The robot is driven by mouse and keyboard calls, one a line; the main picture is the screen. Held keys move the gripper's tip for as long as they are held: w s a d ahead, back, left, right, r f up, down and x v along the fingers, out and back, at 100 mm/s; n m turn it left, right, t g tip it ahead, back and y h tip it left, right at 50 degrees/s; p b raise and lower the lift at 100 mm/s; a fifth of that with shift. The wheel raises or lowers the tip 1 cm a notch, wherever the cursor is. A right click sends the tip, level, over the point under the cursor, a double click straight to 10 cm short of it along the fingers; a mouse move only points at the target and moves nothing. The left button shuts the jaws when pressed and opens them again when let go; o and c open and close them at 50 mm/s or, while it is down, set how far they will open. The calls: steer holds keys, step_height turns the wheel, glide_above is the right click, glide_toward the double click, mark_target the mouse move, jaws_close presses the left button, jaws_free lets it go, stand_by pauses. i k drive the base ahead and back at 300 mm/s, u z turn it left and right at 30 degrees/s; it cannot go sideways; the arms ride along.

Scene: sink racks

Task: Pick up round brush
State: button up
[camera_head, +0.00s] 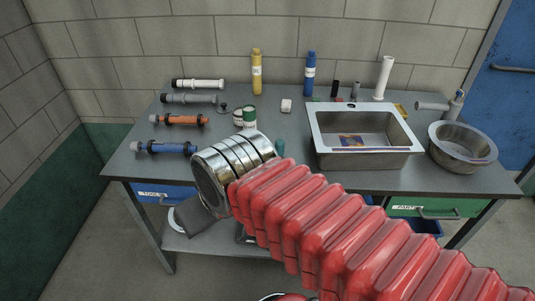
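I cannot pick out a round brush with certainty. A small dark piece with a round base (222,108) stands on the table near the grey tube, too small to identify. A teal item (280,147) shows partly behind my arm; most of it is hidden. My red ribbed arm crosses the picture from the lower right and ends in shiny metal rings over the table's front left edge. A dark grey shape (195,217) shows just below the rings; I cannot tell whether it belongs to my gripper. No fingertips are clear, and I see nothing held.
The grey table (300,110) carries a steel sink (365,167) and a round steel bowl (462,167) at right. White, grey, orange (180,120) and blue (165,148) tubes lie at left. Yellow (257,75) and blue (309,77) bottles stand at the back wall.

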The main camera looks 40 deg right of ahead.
mark_target(279, 143)
steer(key=z, duration=0.05)
steer(key=i, duration=1)
steer(key=u, duration=0.1)
